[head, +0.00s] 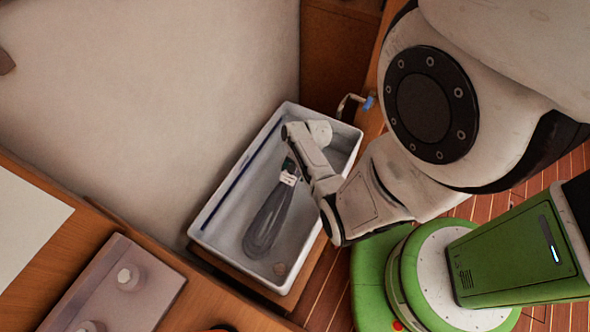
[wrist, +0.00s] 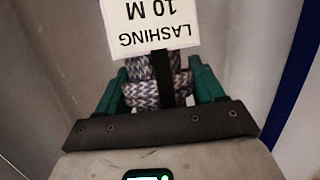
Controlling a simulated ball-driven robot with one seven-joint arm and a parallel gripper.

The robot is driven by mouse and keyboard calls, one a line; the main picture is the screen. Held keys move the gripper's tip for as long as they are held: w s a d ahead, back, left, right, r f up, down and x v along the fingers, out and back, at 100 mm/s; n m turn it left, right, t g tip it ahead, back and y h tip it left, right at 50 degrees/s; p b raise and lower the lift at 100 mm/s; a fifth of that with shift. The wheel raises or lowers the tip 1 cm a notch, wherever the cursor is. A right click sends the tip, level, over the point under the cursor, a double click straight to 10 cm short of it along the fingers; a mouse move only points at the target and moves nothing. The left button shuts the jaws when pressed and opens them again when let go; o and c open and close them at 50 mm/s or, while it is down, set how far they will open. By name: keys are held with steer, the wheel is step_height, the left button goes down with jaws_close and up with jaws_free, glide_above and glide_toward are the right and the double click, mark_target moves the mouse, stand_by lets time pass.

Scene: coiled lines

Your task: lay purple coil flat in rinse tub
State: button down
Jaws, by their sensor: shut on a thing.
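The purple coil (head: 265,225) is a long, greyish-purple loop inside the white rinse tub (head: 338,130). In the head view it stretches from my gripper (head: 289,168) toward the tub's near end. I cannot tell whether its lower end touches the tub floor. In the wrist view, my gripper's green fingers (wrist: 160,88) are shut on the purple-and-white braided coil (wrist: 143,94), at its dark strap. A white label (wrist: 152,28) reading "LASHING 10 M" shows upside down there. The rest of the coil is hidden in the wrist view.
A blue stripe (head: 240,180) runs along the tub's left inner wall. A metal tap (head: 347,101) is at the far end. A grey box with knobs (head: 115,300) stands on the wooden counter, lower left.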

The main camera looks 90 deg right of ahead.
steer(key=shift+c, duration=0.2)
jaws_free()
steer(key=p+v, duration=0.2)
steer(key=v, duration=0.9)
steer(key=shift+w, duration=0.1)
steer(key=w+a+r+n+g, duration=0.1)
steer(key=w+a+r+n, duration=0.2)
steer(key=a+n, duration=0.4)
steer(key=w+a+r+n, duration=0.3)
steer(key=a+r+n, duration=0.3)
steer(key=a, duration=0.4)
steer(key=w+a+r+n+g+h, duration=0.1)
steer(key=w+a+r+n, duration=0.2)
steer(key=a+n, duration=0.6)
step_height(320, 180, up, 2)
steer(key=shift+w+a+r+g, duration=0.25)
steer(key=shift+w+a+g, duration=0.05)
steer(key=shift+w+a, duration=0.1)
